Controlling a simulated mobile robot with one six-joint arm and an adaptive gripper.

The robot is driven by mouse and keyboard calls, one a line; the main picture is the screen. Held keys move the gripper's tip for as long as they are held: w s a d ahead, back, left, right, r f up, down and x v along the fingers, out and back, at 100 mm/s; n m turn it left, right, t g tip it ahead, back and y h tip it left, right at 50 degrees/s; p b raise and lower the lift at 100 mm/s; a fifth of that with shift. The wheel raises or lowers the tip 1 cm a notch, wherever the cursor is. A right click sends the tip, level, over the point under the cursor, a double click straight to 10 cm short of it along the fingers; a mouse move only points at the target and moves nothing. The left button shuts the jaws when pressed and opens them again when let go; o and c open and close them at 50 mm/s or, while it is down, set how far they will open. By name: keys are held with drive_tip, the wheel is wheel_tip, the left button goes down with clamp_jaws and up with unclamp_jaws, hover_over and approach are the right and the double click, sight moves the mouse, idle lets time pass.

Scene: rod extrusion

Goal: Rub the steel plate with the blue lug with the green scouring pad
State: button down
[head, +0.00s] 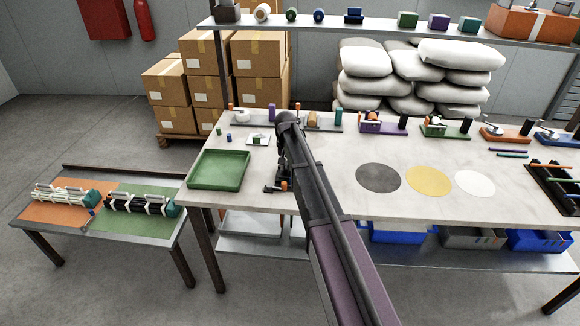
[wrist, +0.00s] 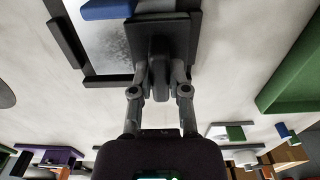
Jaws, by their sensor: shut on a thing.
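The steel plate (wrist: 112,42) lies in a dark frame on the worktop in the wrist view, with a cloudy, speckled surface. The blue lug (wrist: 106,9) is at its top edge. My gripper (wrist: 160,74) is shut on the grip of a dark square block (wrist: 184,36), which overlaps the plate's right side. Its underside is hidden, so no green scouring pad face shows, and I cannot tell whether it touches the plate. In the head view my arm hides most of my gripper and the steel plate.
A green tray (head: 218,170) stands left of my arm. A white plate with a green block (head: 258,139) lies behind it. Several fixtures line the table's back edge. Grey (head: 378,178), yellow (head: 428,181) and white (head: 474,184) discs lie right, with clear worktop around them.

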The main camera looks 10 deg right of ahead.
drive_tip(key=shift+w+a+r, duration=0.1)
drive_tip(key=shift+a, duration=0.2)
drive_tip(key=shift+d, duration=0.1)
idle(0.4)
drive_tip(key=shift+s+d+f, duration=0.1)
drive_tip(key=shift+s+d, duration=0.1)
drive_tip(key=shift+d, duration=0.4)
drive_tip(key=shift+s+d+f, duration=0.1)
drive_tip(key=shift+s+d, duration=0.1)
drive_tip(key=shift+d, duration=0.45)
drive_tip(key=shift+s+d, duration=0.2)
drive_tip(key=shift+d, duration=0.4)
drive_tip(key=shift+s+d, duration=0.3)
drive_tip(key=shift+d, duration=0.6)
drive_tip(key=shift+s+d, duration=0.25)
drive_tip(key=shift+d, duration=0.6)
drive_tip(key=shift+r, duration=0.15)
wheel_tip(320, 180, up, 6)
drive_tip(key=p, duration=0.6)
